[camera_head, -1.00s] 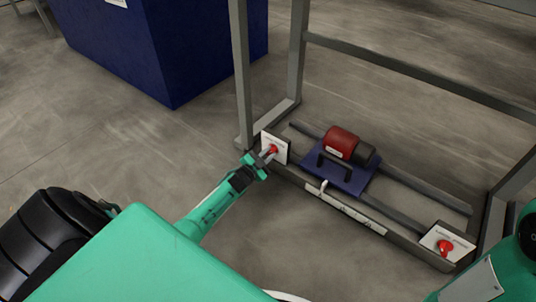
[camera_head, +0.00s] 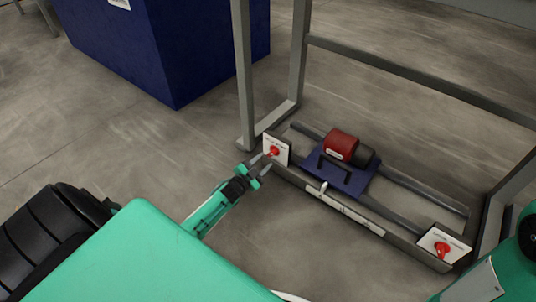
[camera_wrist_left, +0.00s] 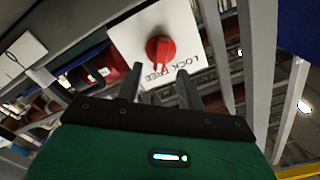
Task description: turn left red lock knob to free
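The left red lock knob (camera_head: 274,151) sits on a white plate (camera_head: 283,159) at the left end of the frame's front rail. The left wrist view shows the knob (camera_wrist_left: 160,48) close up, its grip bar lying near the LOCK and FREE lettering; I cannot tell clearly which word it points at. My left gripper (camera_head: 263,167) is just in front of the plate. In the left wrist view its two fingers (camera_wrist_left: 160,77) are spread, empty and short of the knob. My right gripper is out of view.
A second red knob (camera_head: 442,249) is on a white plate at the rail's right end. Between them, a blue carriage (camera_head: 343,178) with a red and black motor (camera_head: 342,145) rides on rails. Grey posts (camera_head: 244,75) rise behind the left plate. A blue box (camera_head: 170,50) stands behind left.

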